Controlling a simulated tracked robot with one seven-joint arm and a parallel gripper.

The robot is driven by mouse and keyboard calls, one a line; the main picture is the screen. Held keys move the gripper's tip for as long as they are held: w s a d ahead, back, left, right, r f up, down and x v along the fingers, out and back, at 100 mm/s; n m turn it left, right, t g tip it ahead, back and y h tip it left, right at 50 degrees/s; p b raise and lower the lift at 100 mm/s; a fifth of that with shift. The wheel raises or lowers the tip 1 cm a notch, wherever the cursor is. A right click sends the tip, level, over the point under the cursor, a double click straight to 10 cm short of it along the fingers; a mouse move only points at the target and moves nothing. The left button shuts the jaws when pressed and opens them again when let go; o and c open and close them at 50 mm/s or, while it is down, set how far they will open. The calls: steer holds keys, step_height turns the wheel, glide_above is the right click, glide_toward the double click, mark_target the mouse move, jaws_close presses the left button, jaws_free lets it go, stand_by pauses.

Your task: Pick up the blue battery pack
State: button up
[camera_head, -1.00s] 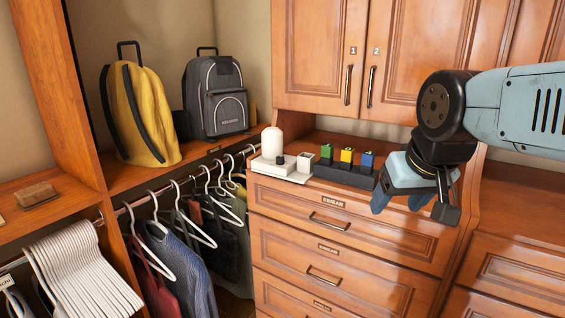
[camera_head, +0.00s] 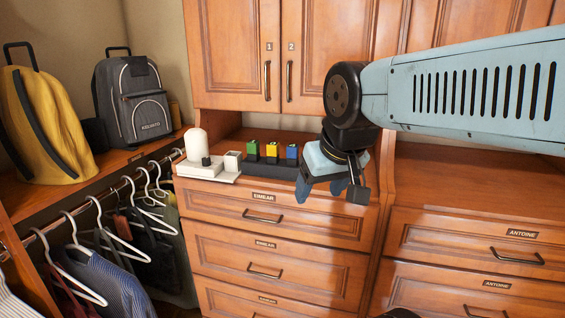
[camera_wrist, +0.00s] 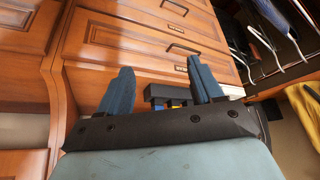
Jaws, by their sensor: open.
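The blue battery pack (camera_head: 292,153) stands at the right end of a row of three packs in a dark holder (camera_head: 262,168) on top of the drawer cabinet. A yellow pack (camera_head: 272,149) and a green pack (camera_head: 253,150) stand to its left. My gripper (camera_head: 328,190) is open and empty, just right of the blue pack and in front of the cabinet top's edge. In the wrist view the dark holder (camera_wrist: 168,91) shows between the open fingers of my gripper (camera_wrist: 160,88), with the packs partly hidden behind the gripper body.
Cabinet doors (camera_head: 235,55) rise behind. Backpacks (camera_head: 134,100) and hanging clothes are at the left. The cabinet top at the right (camera_head: 470,185) is clear.

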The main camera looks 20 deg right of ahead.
steer(key=shift+w+r, duration=0.15)
steer(key=shift+r, duration=0.05)
steer(key=shift+c, duration=1.3)
steer(key=w+r+m, duration=0.1)
steer(key=w+r, duration=0.1)
steer(key=w, duration=0.1)
steer(key=w+d+r+m+g, duration=0.1)
steer(key=w+r, duration=0.1)
steer(key=w, duration=0.1)
steer(key=w+r+m+g, duration=0.1)
steer(key=w+r, duration=0.1)
steer(key=w, duration=0.2)
steer(key=shift+w+d+r, duration=0.1)
steer(key=shift+d+r, duration=0.2)
steer(key=shift+r, duration=0.05)
steer(key=shift+c, duration=0.7)
steer(key=m+g, duration=0.2)
steer(key=m, duration=0.2)
glide_toward(293, 145)
steer(key=shift+h, duration=0.4)
steer(key=f, duration=0.4)
steer(key=w+f, duration=0.1)
steer(key=f, duration=0.1)
steer(key=shift+f, duration=0.35)
steer(key=shift+w+f, duration=0.2)
steer(key=shift+f, duration=2.55)
